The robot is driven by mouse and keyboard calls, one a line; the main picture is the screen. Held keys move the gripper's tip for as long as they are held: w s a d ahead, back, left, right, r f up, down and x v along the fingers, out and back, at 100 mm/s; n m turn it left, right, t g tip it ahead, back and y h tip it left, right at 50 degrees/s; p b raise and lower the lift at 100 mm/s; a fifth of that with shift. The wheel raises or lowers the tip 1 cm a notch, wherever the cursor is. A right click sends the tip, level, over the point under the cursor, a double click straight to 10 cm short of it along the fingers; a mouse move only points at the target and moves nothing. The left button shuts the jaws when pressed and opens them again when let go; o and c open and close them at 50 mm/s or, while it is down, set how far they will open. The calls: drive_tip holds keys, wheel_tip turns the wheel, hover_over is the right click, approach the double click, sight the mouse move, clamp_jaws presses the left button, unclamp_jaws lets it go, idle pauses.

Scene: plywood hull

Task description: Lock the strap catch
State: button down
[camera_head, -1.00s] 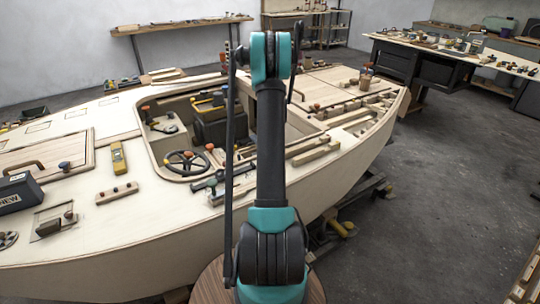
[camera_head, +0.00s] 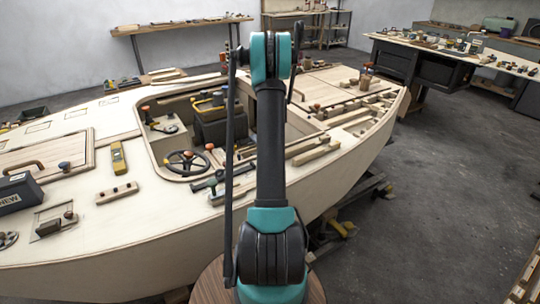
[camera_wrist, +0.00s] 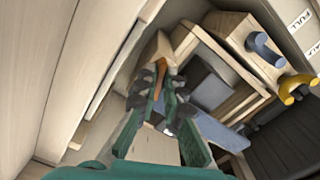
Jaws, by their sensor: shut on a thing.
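In the wrist view, my gripper (camera_wrist: 165,92) has green fingers with dark pads. It is shut on a small orange-brown piece (camera_wrist: 157,91), mostly hidden between the pads. I cannot tell if this piece belongs to the strap catch. A pale wooden block (camera_wrist: 157,47) shows just beyond the fingertips. A grey-blue flat part (camera_wrist: 219,132) lies to the right of the fingers. I cannot clearly pick out the strap or its catch. In the head view, I cannot make out my gripper clearly, and my arm covers the middle of the hull.
A grey-blue peg (camera_wrist: 264,48) and a yellow hook (camera_wrist: 297,87) stick out right of my gripper, near a "PULL" label (camera_wrist: 299,20). A pale wooden wall (camera_wrist: 92,45) is close on the left. In the head view, the plywood hull (camera_head: 120,240) has an open cockpit with a steering wheel (camera_head: 187,162).

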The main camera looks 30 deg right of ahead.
drive_tip(key=shift+m, duration=2.3)
drive_tip(key=c, duration=1.6)
unclamp_jaws()
drive_tip(key=shift+c, duration=0.2)
wheel_tip(320, 180, up, 12)
wheel_tip(320, 180, down, 12)
drive_tip(key=shift+f, duration=0.1)
